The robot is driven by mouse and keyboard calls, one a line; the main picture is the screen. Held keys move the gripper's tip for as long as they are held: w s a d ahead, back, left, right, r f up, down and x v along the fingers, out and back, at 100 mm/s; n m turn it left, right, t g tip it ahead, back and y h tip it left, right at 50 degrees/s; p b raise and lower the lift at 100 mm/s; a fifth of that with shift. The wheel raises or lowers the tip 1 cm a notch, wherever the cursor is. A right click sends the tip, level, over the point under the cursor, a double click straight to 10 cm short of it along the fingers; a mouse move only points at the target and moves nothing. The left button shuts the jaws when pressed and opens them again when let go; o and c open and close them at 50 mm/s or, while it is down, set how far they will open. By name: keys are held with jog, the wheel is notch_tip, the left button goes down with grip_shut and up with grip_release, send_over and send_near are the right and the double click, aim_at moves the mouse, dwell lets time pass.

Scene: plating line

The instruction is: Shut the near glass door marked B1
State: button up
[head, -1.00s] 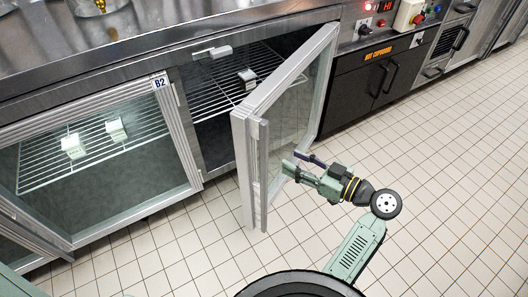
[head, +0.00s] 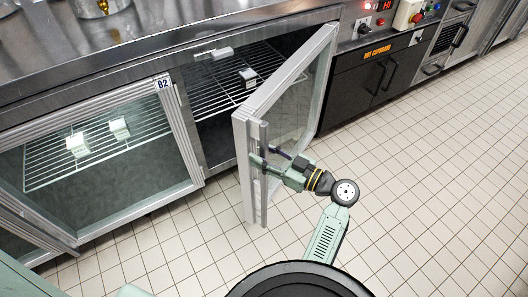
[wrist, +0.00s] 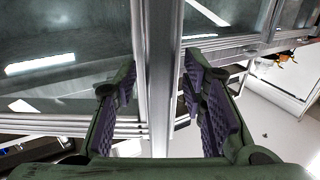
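A glass door (head: 290,110) with a pale metal frame stands swung wide open, out over the floor. I see no B1 mark on it. Its upright bar handle (head: 263,190) runs along the free edge. My gripper (head: 263,157) is at this handle, at about its upper half. In the wrist view my gripper (wrist: 160,95) is open, with one finger on each side of an upright metal bar (wrist: 158,60). The fingers do not look closed on it; whether one touches it I cannot tell.
The door marked B2 (head: 120,150) is to the left, with white containers on a wire shelf behind it. The open bay (head: 215,125) has a wire shelf with a small white container. A black hot cupboard (head: 370,80) stands right. The tiled floor (head: 430,180) is clear.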

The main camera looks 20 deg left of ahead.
jog(key=shift+c, duration=0.5)
grip_shut()
jog(key=shift+a, duration=0.15)
dwell(0.4)
